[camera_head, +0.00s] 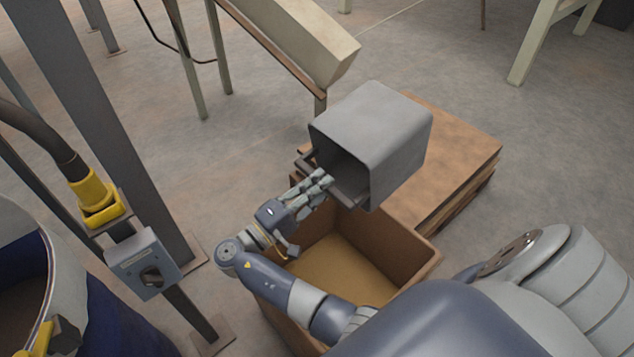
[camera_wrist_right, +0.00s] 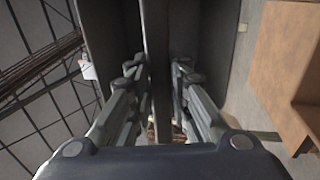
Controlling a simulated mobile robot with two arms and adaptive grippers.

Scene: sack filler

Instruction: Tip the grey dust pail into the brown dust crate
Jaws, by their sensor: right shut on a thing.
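The grey dust pail (camera_head: 385,130) is a square-sided bucket, tipped on its side with its dark mouth facing down and left. It is held above the back of the brown dust crate (camera_head: 412,250). The crate is open-topped, and its bottom shows an even tan surface. My right gripper (camera_head: 322,186) is shut on the pail at its mouth side. In the right wrist view its fingers (camera_wrist_right: 160,88) close from both sides on a grey bar or wall of the pail (camera_wrist_right: 155,40). The inside of the pail is mostly hidden. My left gripper is not in view.
A stack of flat brown sheets (camera_head: 465,145) lies just behind the crate. A beige chute (camera_head: 310,45) on legs stands behind the pail. A post with a grey switch box (camera_head: 143,265) and a blue drum (camera_head: 110,325) are at left.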

